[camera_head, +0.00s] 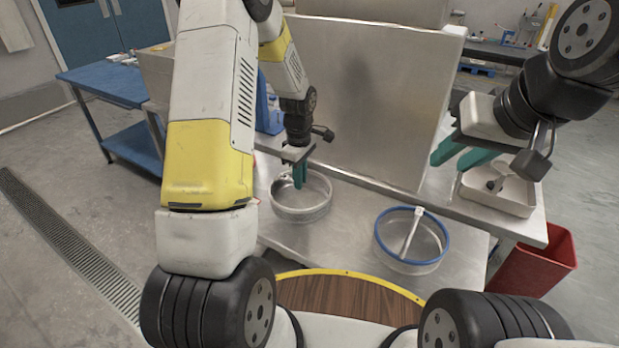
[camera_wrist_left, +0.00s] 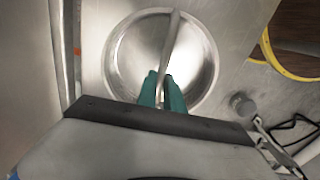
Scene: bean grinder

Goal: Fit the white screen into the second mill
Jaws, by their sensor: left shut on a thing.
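A round, pale metal, shallow pan-like piece (camera_head: 302,212), which looks like the white screen, stands on the steel bench on the left. A bar (camera_wrist_left: 172,40) crosses it in the left wrist view. My left gripper (camera_head: 299,180) reaches down inside its rim, and its teal fingers (camera_wrist_left: 161,92) are shut on the bar. The piece seems to rest on the bench; I cannot tell if it is slightly raised. A blue-rimmed round piece (camera_head: 440,258) with a white bar stands to its right. My right gripper (camera_head: 461,160) is empty, fingers apart, above the bench's right side. I cannot make out which thing is the second mill.
A tall steel panel (camera_head: 360,100) stands behind the round pieces. A white tray (camera_head: 515,203) with a small part lies at the right, above a red bin (camera_head: 540,265). A yellow-edged wooden round surface (camera_head: 345,295) is in front. Bare bench lies between the round pieces.

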